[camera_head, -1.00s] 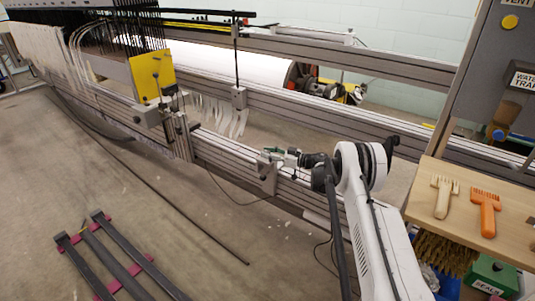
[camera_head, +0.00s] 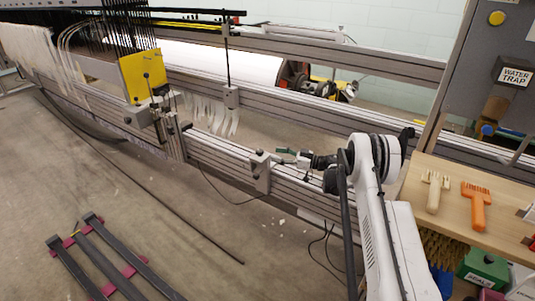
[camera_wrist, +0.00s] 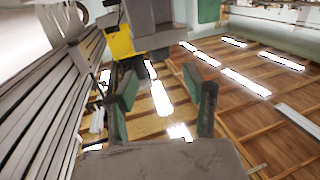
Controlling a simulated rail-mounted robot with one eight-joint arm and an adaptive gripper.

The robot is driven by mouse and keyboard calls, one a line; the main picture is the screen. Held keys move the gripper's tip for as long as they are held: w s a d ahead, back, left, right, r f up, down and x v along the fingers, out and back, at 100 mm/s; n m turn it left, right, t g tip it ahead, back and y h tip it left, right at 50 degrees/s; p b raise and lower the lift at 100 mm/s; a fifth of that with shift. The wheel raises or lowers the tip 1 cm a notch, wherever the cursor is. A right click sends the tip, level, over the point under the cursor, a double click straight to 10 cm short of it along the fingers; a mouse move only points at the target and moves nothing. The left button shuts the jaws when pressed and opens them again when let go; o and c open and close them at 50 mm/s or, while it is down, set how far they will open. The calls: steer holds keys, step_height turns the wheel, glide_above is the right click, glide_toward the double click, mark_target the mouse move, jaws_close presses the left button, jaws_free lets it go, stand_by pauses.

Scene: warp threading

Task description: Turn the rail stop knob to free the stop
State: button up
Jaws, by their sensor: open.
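The rail stop (camera_head: 262,174) is a grey block clamped on the near rail, with a small dark knob (camera_head: 259,152) on top. In the head view my gripper (camera_head: 288,151), with green-padded fingers, is just right of the stop at about knob height, and it looks apart from it. In the wrist view my gripper (camera_wrist: 160,95) is open, with nothing between its fingers. A grey block (camera_wrist: 152,22) lies beyond the fingertips at the top; it looks like the stop. I cannot make out the knob there.
The slotted rail (camera_head: 220,160) runs below my gripper. A yellow plate (camera_head: 139,74) stands on a carriage further left. The floor in front of the rail is mostly open.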

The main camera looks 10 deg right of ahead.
steer(key=shift+v, duration=1.8)
